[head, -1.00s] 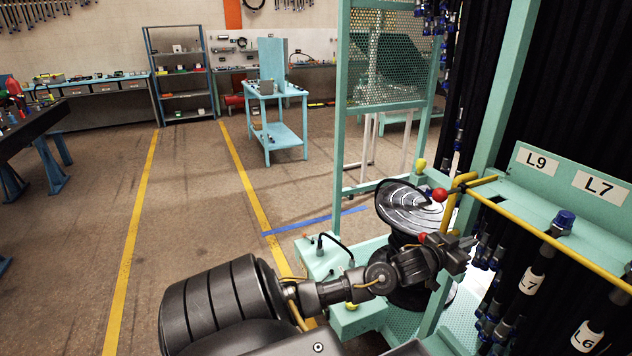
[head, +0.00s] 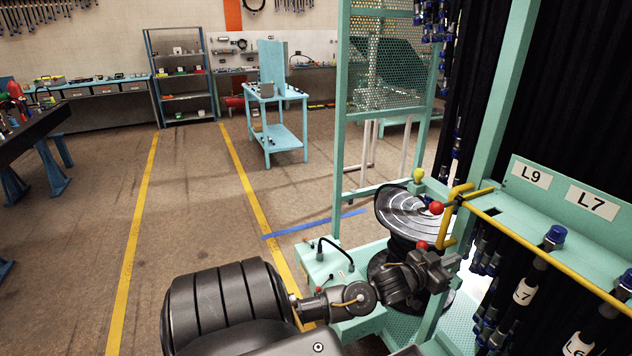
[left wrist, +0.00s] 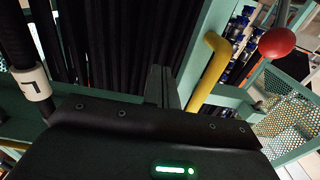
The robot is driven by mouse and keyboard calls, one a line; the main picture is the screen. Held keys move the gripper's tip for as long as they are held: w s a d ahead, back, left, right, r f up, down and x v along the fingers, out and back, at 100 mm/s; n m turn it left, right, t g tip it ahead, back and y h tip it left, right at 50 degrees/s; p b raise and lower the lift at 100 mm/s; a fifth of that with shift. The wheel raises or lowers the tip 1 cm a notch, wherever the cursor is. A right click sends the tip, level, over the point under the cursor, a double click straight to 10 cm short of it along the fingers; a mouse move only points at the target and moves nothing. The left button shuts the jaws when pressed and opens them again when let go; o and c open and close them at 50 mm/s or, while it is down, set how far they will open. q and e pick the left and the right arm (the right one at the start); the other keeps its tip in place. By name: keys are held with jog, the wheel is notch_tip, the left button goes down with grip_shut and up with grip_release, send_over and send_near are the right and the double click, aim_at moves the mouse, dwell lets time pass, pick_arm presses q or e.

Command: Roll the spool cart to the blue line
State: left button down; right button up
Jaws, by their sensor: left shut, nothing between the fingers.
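The spool cart (head: 318,262) is a teal frame at centre right with a mesh panel, a black spool (head: 412,212) and a yellow bar handle (head: 448,228). The handle also shows in the left wrist view (left wrist: 209,72). My left gripper (head: 447,268) is in front of the spool, below the handle. Its fingers (left wrist: 164,86) are shut and empty, beside the handle and apart from it in the left wrist view. The blue line (head: 316,224) lies on the floor left of the spool, partly hidden by the cart. My right gripper is out of view.
A teal rack rail (head: 560,200) labelled L9 and L7 with hanging black hoses fills the right side. Two yellow floor lines (head: 137,240) run away from me, with clear floor between. A blue table cart (head: 273,97) stands further back. A dark bench (head: 35,130) is at left.

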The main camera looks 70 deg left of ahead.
pick_arm(q)
jog(key=shift+s+d+p, duration=0.1)
jog(key=shift+s+p, duration=0.8)
jog(key=shift+s, duration=1.35)
jog(key=c, duration=2.2)
grip_release()
